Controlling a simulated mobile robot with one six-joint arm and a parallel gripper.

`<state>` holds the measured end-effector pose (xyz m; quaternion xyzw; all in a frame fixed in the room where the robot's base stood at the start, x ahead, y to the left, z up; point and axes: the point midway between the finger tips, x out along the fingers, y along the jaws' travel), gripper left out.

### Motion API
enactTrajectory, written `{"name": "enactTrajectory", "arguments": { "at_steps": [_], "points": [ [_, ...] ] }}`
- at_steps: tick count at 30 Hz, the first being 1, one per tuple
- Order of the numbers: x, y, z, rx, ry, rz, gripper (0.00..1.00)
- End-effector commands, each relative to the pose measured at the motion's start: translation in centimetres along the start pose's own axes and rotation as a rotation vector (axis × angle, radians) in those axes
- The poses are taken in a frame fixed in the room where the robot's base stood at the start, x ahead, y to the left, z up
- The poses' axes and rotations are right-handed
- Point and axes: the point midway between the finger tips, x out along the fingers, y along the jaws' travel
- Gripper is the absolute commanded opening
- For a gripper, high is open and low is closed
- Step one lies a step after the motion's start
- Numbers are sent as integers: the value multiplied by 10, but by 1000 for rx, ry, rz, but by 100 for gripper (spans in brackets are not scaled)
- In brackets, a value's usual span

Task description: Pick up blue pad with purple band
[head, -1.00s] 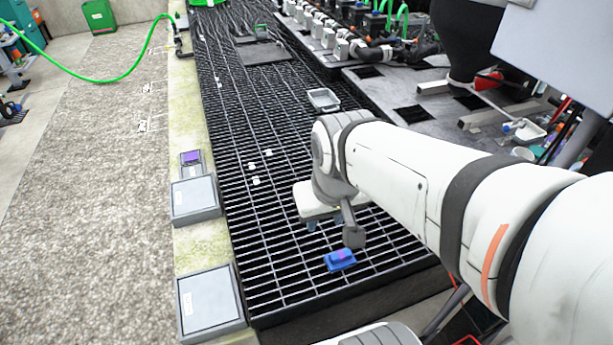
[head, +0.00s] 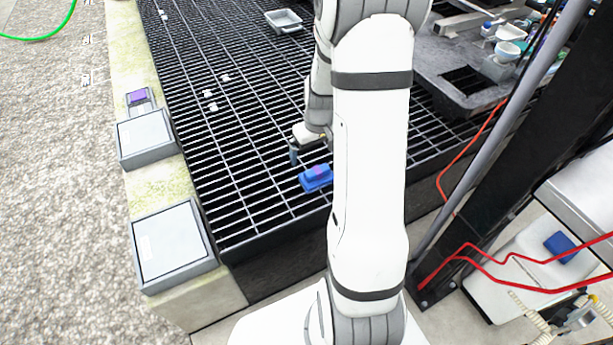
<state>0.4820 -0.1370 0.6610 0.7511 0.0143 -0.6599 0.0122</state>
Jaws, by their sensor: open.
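The blue pad with a purple band (head: 316,178) lies on the black grating (head: 240,185) near its front edge, just left of my upright arm link. Its right end meets the edge of that link in the picture. My gripper (head: 307,149) is just behind the pad, pointing down, open and empty. One dark finger shows at its left; the other is largely hidden by my arm. I cannot tell how high the fingertips are above the grating.
Two grey lidded boxes (head: 147,137) (head: 173,246) and a small purple-topped box (head: 138,97) stand on the left ledge. A grey tray (head: 284,20) and several white bits lie on the grating. Red cables (head: 500,262), a post and another blue block (head: 561,247) are at right.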

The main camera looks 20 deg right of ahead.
Motion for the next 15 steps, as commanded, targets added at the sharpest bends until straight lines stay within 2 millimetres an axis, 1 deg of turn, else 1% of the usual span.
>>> {"name": "enactTrajectory", "arguments": {
  "at_steps": [1,3,9,15],
  "points": [
    [23,6,1,2,-6,-1,100],
    [36,11,0,2,-7,0,100],
    [59,16,1,-1,-10,0,100],
    [76,16,2,0,-9,0,100]
  ]
}}
